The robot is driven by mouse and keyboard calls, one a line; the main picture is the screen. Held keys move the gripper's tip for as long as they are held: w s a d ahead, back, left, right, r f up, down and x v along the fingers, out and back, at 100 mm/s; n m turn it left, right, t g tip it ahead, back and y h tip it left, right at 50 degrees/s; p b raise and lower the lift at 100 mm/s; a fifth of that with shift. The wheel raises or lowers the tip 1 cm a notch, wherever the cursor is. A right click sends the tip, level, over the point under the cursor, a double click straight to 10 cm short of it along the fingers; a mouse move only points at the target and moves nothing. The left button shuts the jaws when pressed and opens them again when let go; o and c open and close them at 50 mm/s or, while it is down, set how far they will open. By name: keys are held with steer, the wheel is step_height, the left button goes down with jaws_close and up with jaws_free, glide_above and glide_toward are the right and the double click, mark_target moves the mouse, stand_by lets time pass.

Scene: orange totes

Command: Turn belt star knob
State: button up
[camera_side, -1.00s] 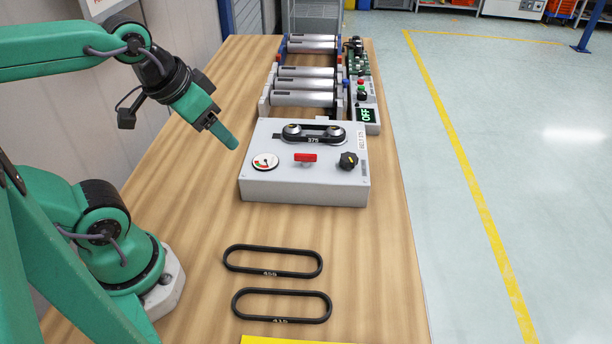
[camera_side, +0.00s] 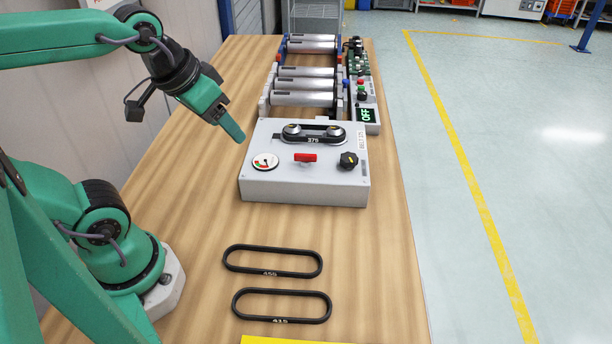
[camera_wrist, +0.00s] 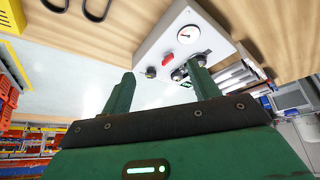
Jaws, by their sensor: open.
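The black star knob (camera_side: 348,160) is on the right front of the grey box's top panel (camera_side: 327,183). A red handle (camera_side: 305,157) and a round gauge (camera_side: 265,161) sit to its left. A black belt (camera_side: 314,134) marked 375 is around two pulleys behind them. My gripper (camera_side: 238,134) is in the air near the box's left back corner, apart from the knob. In the wrist view my gripper (camera_wrist: 163,88) has its two fingers spread with nothing between them. The knob (camera_wrist: 150,72) shows there between the fingers, farther off, with the red handle beside it.
Two loose black belts, marked 455 (camera_side: 272,274) and 415 (camera_side: 281,318), lie on the wooden table (camera_side: 370,260) in front of the box. A roller conveyor (camera_side: 305,92) stands behind the box, with a green OFF display (camera_side: 367,115). Table space left of the box is clear.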

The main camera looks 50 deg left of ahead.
steer(key=w+d+r+n+g, duration=0.1)
steer(key=w+r+n, duration=0.15)
steer(key=w, duration=0.45)
steer(key=n+g, duration=0.4)
steer(key=n, duration=0.6)
glide_above(349, 157)
step_height(349, 157, down, 11)
steer(key=shift+f, duration=0.1)
steer(key=shift+f, duration=3.9)
steer(key=c, duration=1)
